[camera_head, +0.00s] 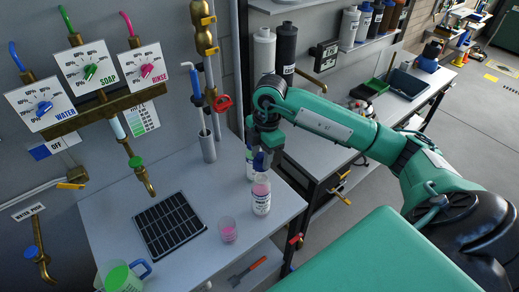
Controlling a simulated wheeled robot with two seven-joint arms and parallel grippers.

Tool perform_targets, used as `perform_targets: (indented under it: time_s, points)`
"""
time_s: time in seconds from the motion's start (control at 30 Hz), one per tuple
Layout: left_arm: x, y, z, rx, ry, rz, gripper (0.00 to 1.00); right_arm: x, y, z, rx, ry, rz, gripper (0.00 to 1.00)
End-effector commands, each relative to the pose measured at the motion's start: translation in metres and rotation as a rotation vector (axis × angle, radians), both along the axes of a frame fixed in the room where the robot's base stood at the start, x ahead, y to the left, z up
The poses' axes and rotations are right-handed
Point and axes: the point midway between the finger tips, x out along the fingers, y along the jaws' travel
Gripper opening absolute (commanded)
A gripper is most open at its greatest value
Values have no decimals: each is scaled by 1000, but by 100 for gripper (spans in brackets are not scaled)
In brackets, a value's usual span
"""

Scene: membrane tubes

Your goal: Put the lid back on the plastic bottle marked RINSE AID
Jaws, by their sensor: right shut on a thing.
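A clear plastic bottle (261,200) with a white label and pink contents stands upright near the right edge of the grey bench. Its label is too small to read surely. My right gripper (260,163) points down just above the bottle's mouth. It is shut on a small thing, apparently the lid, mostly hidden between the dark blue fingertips. I cannot tell whether that thing touches the bottle. A second bottle (249,168) with a white and green label stands just behind, partly hidden by the gripper. My left gripper is not in view.
A jug with green contents (121,277) is at the front left. Brass taps and a red valve (221,104) rise behind. The bench's right edge is close.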

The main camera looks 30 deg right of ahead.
Motion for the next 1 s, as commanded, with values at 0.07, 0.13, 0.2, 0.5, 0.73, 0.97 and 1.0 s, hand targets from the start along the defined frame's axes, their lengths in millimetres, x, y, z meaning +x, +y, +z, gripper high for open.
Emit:
perform_targets:
  time_s: [0.07,0.13,0.2,0.5,0.73,0.97,1.0]
  points:
    - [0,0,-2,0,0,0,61,0,0,-3,0,1,0,19]
    - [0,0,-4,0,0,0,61,0,0,-6,0,1,0,19]
    - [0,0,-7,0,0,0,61,0,0,-10,0,1,0,19]
    - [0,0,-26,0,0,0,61,0,0,-37,0,-1,0,19]
    - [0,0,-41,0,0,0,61,0,0,-58,0,0,0,19]
    - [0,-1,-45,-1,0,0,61,0,0,-64,0,0,0,19]
    - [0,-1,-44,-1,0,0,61,0,0,-64,0,0,0,19]
